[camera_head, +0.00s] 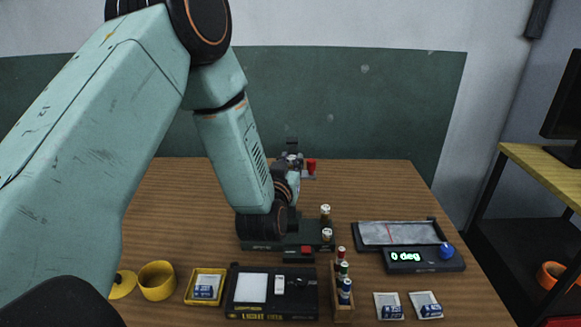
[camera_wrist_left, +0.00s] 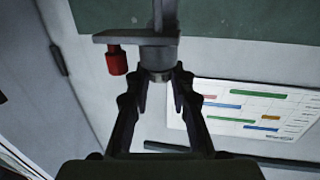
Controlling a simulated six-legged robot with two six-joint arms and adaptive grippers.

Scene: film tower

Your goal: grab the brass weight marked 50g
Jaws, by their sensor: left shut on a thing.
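My left gripper (camera_head: 291,163) is at the far side of the table, partly hidden behind its own wrist. In the left wrist view its fingers (camera_wrist_left: 158,80) are shut on a small grey metal part of a dark fixture (camera_wrist_left: 135,40). A red cylinder (camera_wrist_left: 117,60) is attached to that fixture, beside the fingers; it also shows in the head view (camera_head: 311,165). Two small brass-coloured pieces with pale tops, one farther back (camera_head: 325,211) and one nearer (camera_head: 327,235), stand right of my wrist. I cannot read a 50g mark on anything. My right gripper is not in view.
A dark base with a red button (camera_head: 306,250) lies below my wrist. In front are a yellow cup (camera_head: 157,281), a yellow tray (camera_head: 189,299), a light box (camera_head: 271,311) and a wooden rack (camera_head: 343,314) of small bottles. A display device (camera_head: 424,262) stands right.

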